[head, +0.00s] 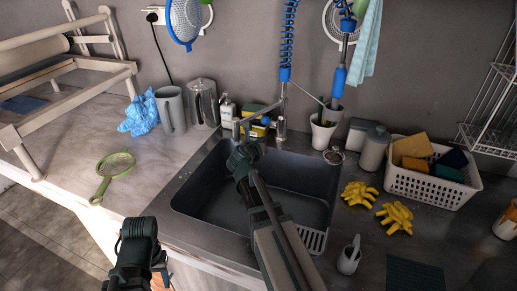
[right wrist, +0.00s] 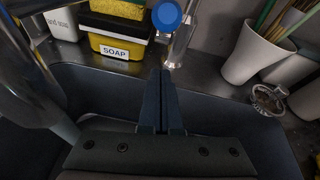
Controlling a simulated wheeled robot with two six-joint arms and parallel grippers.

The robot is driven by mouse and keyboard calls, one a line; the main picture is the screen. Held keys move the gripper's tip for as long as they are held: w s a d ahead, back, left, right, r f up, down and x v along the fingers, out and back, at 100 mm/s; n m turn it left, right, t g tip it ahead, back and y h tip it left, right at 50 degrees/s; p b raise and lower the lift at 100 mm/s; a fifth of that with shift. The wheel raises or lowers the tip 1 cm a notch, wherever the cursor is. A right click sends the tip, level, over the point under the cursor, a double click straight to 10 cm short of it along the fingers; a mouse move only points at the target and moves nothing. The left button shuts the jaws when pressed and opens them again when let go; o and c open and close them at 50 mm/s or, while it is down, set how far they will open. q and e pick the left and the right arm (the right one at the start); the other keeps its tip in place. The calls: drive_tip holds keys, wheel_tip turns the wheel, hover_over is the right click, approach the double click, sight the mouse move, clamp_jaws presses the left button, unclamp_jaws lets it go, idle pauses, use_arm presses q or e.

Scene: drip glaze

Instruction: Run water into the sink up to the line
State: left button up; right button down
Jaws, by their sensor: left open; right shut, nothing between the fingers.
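The dark sink (head: 305,180) is set into the grey counter at the centre of the head view. I cannot make out a fill line or a water level in it. The metal tap (head: 281,126) stands at its back edge. A blue knob (head: 265,121) shows near the tap, and also in the right wrist view (right wrist: 166,14). My right gripper (right wrist: 163,74) is shut and empty over the sink, pointing toward the tap and blue knob, with a gap visible. My left gripper (head: 138,228) is open and empty near the counter's front edge, left of the sink.
A soap box (right wrist: 115,47) with a yellow sponge stands behind the sink. A white cup (head: 323,133) and strainer (head: 334,156) are right of the tap. Yellow gloves (head: 394,217) and a white basket (head: 432,186) lie further right. A green sieve (head: 115,164) lies left on open counter.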

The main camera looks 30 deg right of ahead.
use_arm(q)
drive_tip(key=shift+r+p, duration=0.95)
drive_tip(key=shift+r, duration=0.65)
use_arm(e)
drive_tip(key=shift+w+d+r, duration=0.15)
drive_tip(key=shift+w+r, duration=0.1)
drive_tip(key=shift+r, duration=0.3)
drive_tip(key=shift+w+d+r, duration=0.15)
drive_tip(key=shift+w+r, duration=0.05)
drive_tip(key=shift+r, duration=0.35)
drive_tip(key=shift+w+d+r, duration=0.15)
drive_tip(key=shift+w+r, duration=0.1)
drive_tip(key=shift+r, duration=0.3)
use_arm(q)
drive_tip(key=shift+r+p, duration=0.8)
drive_tip(key=shift+r, duration=0.05)
use_arm(e)
drive_tip(key=shift+w+d+r, duration=0.15)
drive_tip(key=shift+w+r, duration=0.05)
drive_tip(key=shift+r, duration=0.2)
drive_tip(key=shift+w+d+r, duration=0.15)
drive_tip(key=shift+r, duration=0.25)
use_arm(q)
drive_tip(key=shift+f, duration=0.15)
use_arm(e)
drive_tip(key=shift+f, duration=0.1)
